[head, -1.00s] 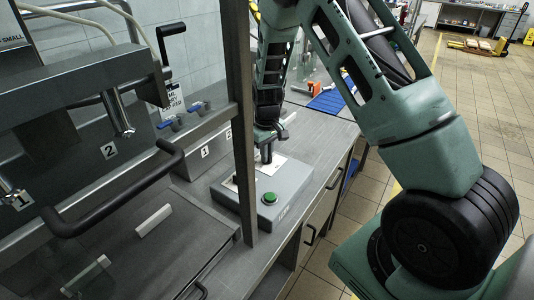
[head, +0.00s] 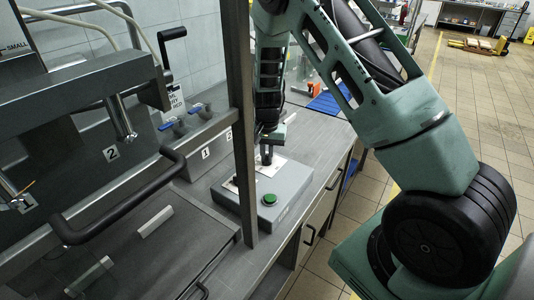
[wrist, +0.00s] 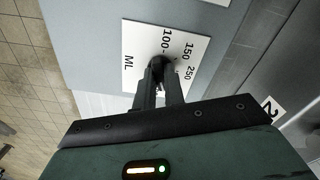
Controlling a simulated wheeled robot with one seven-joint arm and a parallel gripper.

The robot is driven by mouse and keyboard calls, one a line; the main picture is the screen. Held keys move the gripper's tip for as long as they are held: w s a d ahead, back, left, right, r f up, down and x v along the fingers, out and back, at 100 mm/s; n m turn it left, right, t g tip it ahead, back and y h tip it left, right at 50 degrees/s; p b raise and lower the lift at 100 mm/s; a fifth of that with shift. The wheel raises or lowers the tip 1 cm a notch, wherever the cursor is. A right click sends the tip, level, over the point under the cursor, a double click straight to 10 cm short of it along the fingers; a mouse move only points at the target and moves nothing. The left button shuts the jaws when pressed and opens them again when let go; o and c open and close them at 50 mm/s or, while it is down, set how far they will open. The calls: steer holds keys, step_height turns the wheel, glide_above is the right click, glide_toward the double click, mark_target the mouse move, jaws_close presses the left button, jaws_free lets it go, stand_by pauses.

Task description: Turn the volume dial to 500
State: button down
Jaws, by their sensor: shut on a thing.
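The volume dial (wrist: 160,66) is a small dark knob on a white scale plate (wrist: 137,50) marked ML, 100, 150 and 250. Other marks on the plate are hidden, and I cannot read where the dial points. The plate is on top of a grey control box (head: 290,185) with a green button (head: 269,199). My gripper (wrist: 159,84) points down at the dial with both fingers shut on it. In the head view my gripper (head: 266,158) stands over the far part of the box, and hides the dial there.
A dark upright post (head: 244,130) stands just left of the box. A mixer with a black bar handle (head: 120,205) fills the left. Blue-handled valves (head: 195,108) are behind.

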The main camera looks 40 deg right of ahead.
mark_target(267, 157)
steer(key=shift+w+m+p, duration=0.1)
steer(key=shift+m+p, duration=0.4)
steer(key=shift+m, duration=1.8)
steer(key=c, duration=1.5)
jaws_free()
step_height(267, 157, up, 18)
steer(key=shift+f+b, duration=0.25)
steer(key=shift+b, duration=0.95)
